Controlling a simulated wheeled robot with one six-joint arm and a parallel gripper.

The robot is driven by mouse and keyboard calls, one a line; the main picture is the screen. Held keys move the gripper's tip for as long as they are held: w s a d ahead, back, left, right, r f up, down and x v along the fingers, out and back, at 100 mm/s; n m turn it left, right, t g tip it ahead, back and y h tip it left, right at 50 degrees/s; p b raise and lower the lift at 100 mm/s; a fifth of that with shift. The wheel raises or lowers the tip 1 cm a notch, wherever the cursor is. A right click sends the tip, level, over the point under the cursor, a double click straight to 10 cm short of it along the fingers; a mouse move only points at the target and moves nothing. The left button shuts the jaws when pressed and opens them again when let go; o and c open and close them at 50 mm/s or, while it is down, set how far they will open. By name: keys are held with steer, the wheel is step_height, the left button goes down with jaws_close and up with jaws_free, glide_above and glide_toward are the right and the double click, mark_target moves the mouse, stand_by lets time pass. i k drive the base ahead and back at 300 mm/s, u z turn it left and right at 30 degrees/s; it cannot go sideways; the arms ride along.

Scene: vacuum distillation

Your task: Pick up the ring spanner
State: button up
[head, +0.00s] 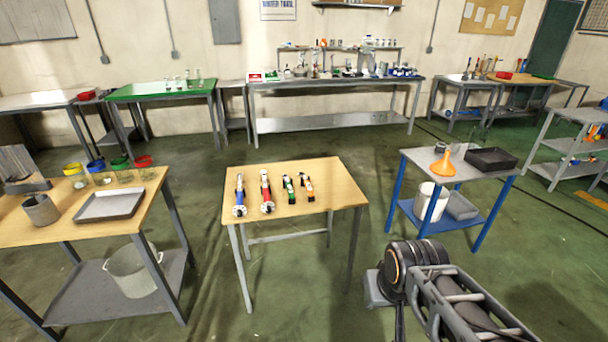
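Four-legged wooden table (335,185) stands in the middle, with a row of hand tools lying on it. The blue and red ones are longer, with pale metal parts at the near end. The tools are too small here to tell which, if any, is the ring spanner. Part of my arm shows at the lower right, apart from this table. My gripper's fingers are not visible.
A wooden bench (150,205) at left holds a grey tray (110,205) and jars. A blue-legged table (400,175) at right carries an orange funnel (442,164) and a black tray (490,158). Benches line the back wall. Green floor is open between the tables.

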mark_target(291, 196)
steer(key=u, duration=0.45)
steer(key=i, duration=1.7)
steer(key=u, duration=0.75)
